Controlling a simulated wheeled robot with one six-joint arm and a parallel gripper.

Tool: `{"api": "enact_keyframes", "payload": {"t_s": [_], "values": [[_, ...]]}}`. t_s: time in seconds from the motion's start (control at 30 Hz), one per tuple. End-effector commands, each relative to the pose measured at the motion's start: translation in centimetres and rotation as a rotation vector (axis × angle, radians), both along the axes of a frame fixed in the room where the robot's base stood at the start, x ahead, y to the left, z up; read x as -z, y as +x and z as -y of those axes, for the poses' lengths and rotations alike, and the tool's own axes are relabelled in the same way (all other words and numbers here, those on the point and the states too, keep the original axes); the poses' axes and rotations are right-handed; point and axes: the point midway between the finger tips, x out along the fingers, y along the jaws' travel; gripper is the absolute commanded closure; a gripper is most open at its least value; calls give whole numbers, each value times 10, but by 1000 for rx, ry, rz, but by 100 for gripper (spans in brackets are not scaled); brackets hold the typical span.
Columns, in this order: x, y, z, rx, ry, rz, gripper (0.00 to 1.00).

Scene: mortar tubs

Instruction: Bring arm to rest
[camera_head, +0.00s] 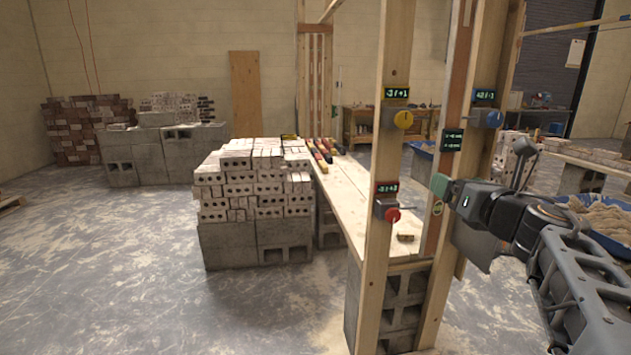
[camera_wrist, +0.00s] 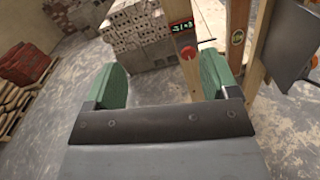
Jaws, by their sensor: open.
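My arm reaches in from the right edge of the head view. My gripper (camera_head: 439,186) has green fingers and is beside the wooden posts at the right of centre. In the wrist view my gripper (camera_wrist: 162,80) shows two green fingers set wide apart, with nothing between them but floor and a post behind. A dark plate-like piece (camera_head: 474,245) hangs below the wrist in the head view.
Wooden posts (camera_head: 374,280) carry small displays and a red knob (camera_head: 392,215) close to my gripper. A plank bench (camera_head: 345,200) and stacked bricks (camera_head: 250,180) on blocks stand beyond. A blue tub (camera_head: 612,245) of sand is at right.

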Motion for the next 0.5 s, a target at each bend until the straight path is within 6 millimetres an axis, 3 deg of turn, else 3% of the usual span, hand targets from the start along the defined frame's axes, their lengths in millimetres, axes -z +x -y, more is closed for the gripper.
{"api": "enact_keyframes", "payload": {"t_s": [0.27,0.5], "values": [[-19,2,5,109,288,2,20],[-30,-1,11,265,722,-18,20]]}}
